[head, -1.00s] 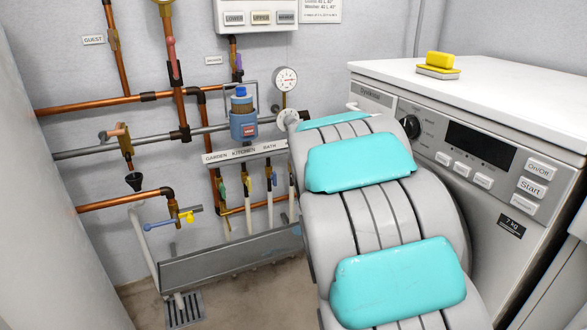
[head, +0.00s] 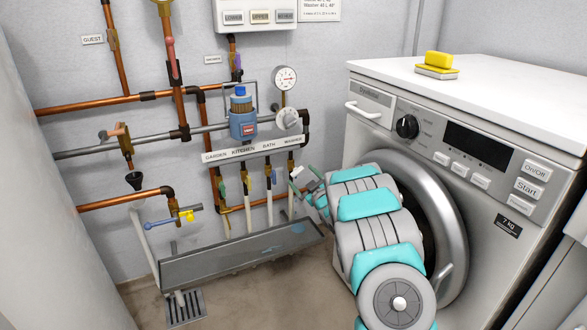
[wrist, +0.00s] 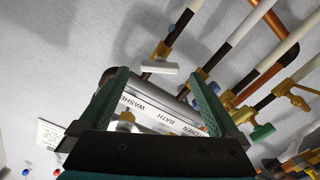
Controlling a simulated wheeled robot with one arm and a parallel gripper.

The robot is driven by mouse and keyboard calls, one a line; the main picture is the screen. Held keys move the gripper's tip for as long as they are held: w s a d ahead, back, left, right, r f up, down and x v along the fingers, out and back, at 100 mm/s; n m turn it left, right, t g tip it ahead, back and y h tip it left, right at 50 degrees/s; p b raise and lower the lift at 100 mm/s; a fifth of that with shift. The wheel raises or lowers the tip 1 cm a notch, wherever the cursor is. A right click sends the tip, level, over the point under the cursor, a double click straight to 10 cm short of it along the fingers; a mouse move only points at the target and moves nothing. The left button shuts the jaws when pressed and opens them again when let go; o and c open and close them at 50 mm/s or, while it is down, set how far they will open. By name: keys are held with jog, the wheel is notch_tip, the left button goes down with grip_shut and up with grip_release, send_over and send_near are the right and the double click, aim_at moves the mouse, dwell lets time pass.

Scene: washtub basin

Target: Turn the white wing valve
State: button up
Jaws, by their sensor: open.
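The white wing valve (wrist: 155,67) has a flat white handle on a brass body in the wrist view. It lies just beyond and roughly between my open fingertips. In the head view the white handle (head: 297,172) shows small below the right end of the label strip, beside my fingers. My gripper (wrist: 158,76) is open with nothing between its fingers. In the head view my gripper (head: 304,183) is small and partly hidden by my arm. I cannot tell whether a finger touches the valve.
The label strip (head: 245,151) runs above several valves, with a blue-handled one (wrist: 202,76) beside the white. A grey trough (head: 240,252) lies below. The washing machine (head: 465,110) stands close on the right. Copper pipes (head: 110,102) cover the left wall.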

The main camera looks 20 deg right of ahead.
aim_at(295, 170)
jog(key=shift+w+a, duration=0.15)
jog(key=shift+w, duration=3.7)
jog(key=c, duration=1.4)
